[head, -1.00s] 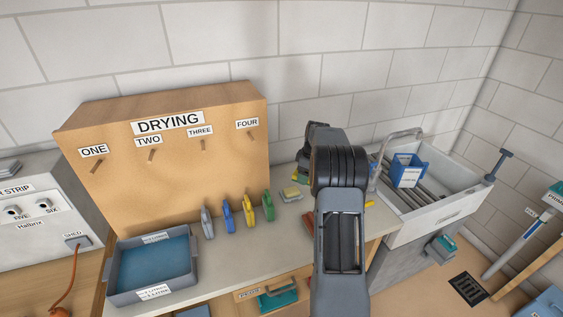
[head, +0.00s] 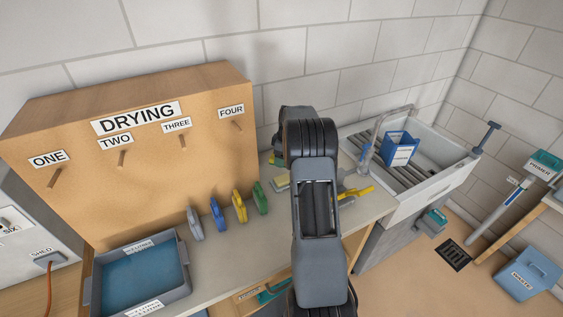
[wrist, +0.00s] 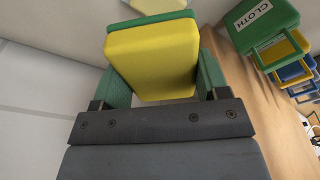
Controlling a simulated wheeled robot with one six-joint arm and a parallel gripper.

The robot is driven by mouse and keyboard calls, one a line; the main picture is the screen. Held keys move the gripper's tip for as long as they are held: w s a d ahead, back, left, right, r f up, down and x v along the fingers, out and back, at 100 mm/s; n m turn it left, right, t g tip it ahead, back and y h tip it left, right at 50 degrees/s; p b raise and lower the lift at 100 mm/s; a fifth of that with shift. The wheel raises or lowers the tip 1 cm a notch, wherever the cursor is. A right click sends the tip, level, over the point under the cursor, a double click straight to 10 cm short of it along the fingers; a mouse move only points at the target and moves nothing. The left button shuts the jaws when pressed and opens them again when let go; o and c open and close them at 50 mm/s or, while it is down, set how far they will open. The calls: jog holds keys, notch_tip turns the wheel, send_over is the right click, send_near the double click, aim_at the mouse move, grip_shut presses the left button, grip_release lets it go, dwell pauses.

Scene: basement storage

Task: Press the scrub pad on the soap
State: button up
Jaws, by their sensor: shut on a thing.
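My gripper (wrist: 160,95) is shut on the scrub pad, a yellow block (wrist: 150,55) between its two green-faced fingers in the wrist view. A green strip shows beyond the yellow block at the top edge. In the head view my arm hides most of the gripper; a small green and yellow bit, likely the pad (head: 273,159), shows just left of it. A pale yellow block, likely the soap (head: 281,181), sits on a grey base on the counter, left of my arm. I see a gap between the two in the head view.
Grey, blue, yellow and green clips (head: 262,197) stand in a row left of the soap. The drying board (head: 200,95) rises behind. A blue-lined tray (head: 150,270) is at left. A yellow tool (head: 357,192) and the sink (head: 430,190) are at right.

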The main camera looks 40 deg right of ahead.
aim_at(282, 178)
jog(key=shift+s+f+b, duration=0.1)
jog(key=shift+f+b, duration=1.5)
jog(key=shift+f, duration=2.45)
jog(key=shift+f+b, duration=0.65)
jog(key=shift+b, duration=0.05)
jog(key=shift+r+p, duration=1.7)
jog(key=shift+r, duration=1.9)
